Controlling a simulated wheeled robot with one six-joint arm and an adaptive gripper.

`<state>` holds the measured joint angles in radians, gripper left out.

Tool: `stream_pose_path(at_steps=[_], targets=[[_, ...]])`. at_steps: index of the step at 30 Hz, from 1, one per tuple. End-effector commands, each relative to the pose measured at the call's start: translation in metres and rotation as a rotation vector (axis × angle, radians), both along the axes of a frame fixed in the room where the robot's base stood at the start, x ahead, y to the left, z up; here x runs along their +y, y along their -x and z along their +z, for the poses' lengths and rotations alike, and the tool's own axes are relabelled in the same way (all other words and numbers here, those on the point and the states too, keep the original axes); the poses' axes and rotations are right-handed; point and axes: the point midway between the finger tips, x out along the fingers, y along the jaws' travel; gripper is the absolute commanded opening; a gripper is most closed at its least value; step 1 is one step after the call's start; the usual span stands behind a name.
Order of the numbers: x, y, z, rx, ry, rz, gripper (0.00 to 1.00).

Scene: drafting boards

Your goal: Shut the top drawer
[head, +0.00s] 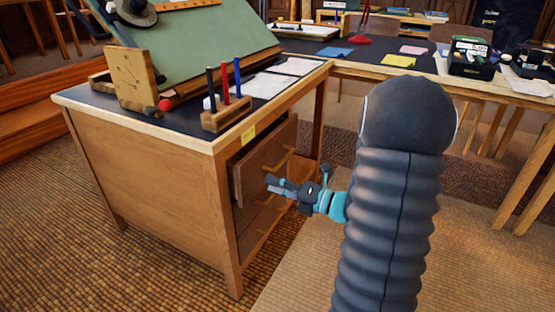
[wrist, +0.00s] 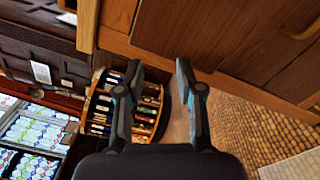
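The wooden desk (head: 150,170) stands at the left in the head view, with a stack of drawers on its right-hand face. The top drawer (head: 255,166) stands partly out, its front ahead of the desk frame. Its brass handle (head: 285,157) shows near the middle of the front. My gripper (head: 268,185) is beside the drawer front, low on it; I cannot tell whether it touches. In the wrist view my gripper (wrist: 160,70) has its two fingers apart with nothing between them. A wooden front (wrist: 195,30) fills the top there, with a brass handle (wrist: 301,22) at the right.
Lower drawers (head: 252,215) sit beneath the top one. A pen block (head: 228,114) and a tilted green board (head: 205,40) stand on the desk. A second table (head: 460,88) with papers and boxes runs along the back right.

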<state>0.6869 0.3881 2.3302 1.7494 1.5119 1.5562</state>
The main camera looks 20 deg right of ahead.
Motion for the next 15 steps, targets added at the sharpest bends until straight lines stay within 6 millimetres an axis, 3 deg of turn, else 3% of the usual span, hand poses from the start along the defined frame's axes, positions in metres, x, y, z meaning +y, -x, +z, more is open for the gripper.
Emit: stream_pose_path(at_steps=[1,6,10,15], targets=[[-0.027,-0.006,-0.015,0.036,-0.108,-0.082,0.37],[-0.095,-0.015,-0.042,0.091,-0.385,-0.282,0.37],[-0.122,-0.015,-0.053,0.099,-0.490,-0.356,0.37],[-0.127,-0.023,-0.054,0.101,-0.522,-0.376,0.37]])
